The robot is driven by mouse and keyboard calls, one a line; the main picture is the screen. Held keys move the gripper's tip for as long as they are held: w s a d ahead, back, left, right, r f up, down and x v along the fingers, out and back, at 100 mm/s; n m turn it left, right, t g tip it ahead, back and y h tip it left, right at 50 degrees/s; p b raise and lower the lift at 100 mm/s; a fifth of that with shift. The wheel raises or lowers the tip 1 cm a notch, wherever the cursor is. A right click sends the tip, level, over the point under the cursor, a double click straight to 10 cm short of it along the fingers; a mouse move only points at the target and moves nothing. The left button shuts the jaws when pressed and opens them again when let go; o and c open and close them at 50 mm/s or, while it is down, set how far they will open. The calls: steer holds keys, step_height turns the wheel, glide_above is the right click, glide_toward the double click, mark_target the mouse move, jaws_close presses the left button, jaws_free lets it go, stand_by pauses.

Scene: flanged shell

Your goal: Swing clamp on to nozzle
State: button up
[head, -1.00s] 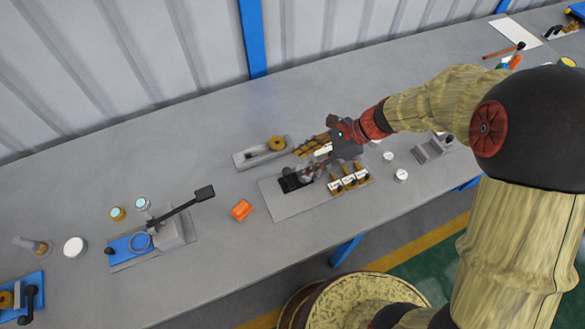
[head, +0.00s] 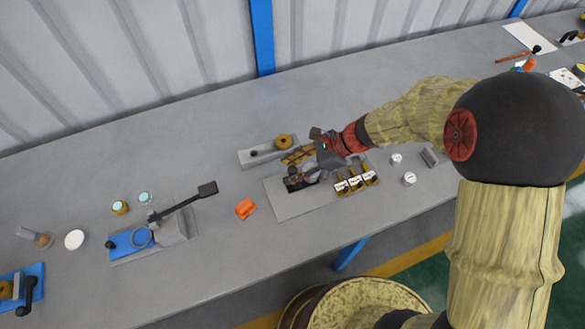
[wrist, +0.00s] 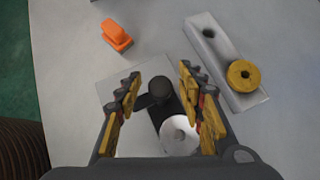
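My gripper (wrist: 160,92) is open, its two yellow-padded fingers apart on either side of a black fixture. The fixture has a round dark knob on an arm (wrist: 158,88) and a white disc with a small centre hole (wrist: 178,132). It stands on a grey plate (wrist: 115,88). I cannot tell for certain which part is the clamp and which the nozzle. In the head view the black fixture (head: 294,184) stands on the grey plate (head: 290,208), with my gripper (head: 308,177) close over it and partly hiding it. No finger visibly touches it.
An orange block (head: 244,208) lies left of the plate. Behind is a grey bar with a yellow ring (head: 284,141). Several labelled yellow-brown pieces (head: 356,182) stand at the plate's right. A blue-based fixture with a long black handle (head: 185,205) is farther left. The bench front (head: 230,255) is clear.

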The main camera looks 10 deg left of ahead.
steer(key=shift+c, duration=1.2)
jaws_close()
steer(key=shift+n+g+p, duration=0.3)
steer(key=shift+p, duration=0.1)
steer(key=n+g+h+p, duration=0.1)
steer(key=n+g+p, duration=0.1)
steer(key=n+p, duration=0.1)
steer(key=shift+r+n+g+p, duration=0.15)
steer(key=shift+n+g+p, duration=0.15)
steer(key=shift+n, duration=0.1)
steer(key=n+g+h+p, duration=0.1)
steer(key=n, duration=0.1)
steer(key=n+g+h+p, duration=0.1)
steer(key=n+p, duration=0.1)
steer(key=shift+n+g+h, duration=0.3)
steer(key=n+h+p, duration=0.1)
steer(key=n, duration=0.1)
steer(key=n+g+h, duration=0.1)
steer(key=n+h, duration=0.1)
steer(key=shift+g+p, duration=0.3)
steer(key=shift+p, duration=0.05)
steer(key=shift+n+h+p, duration=0.5)
steer(key=shift+n+h, duration=1.3)
steer(key=shift+n, duration=0.7)
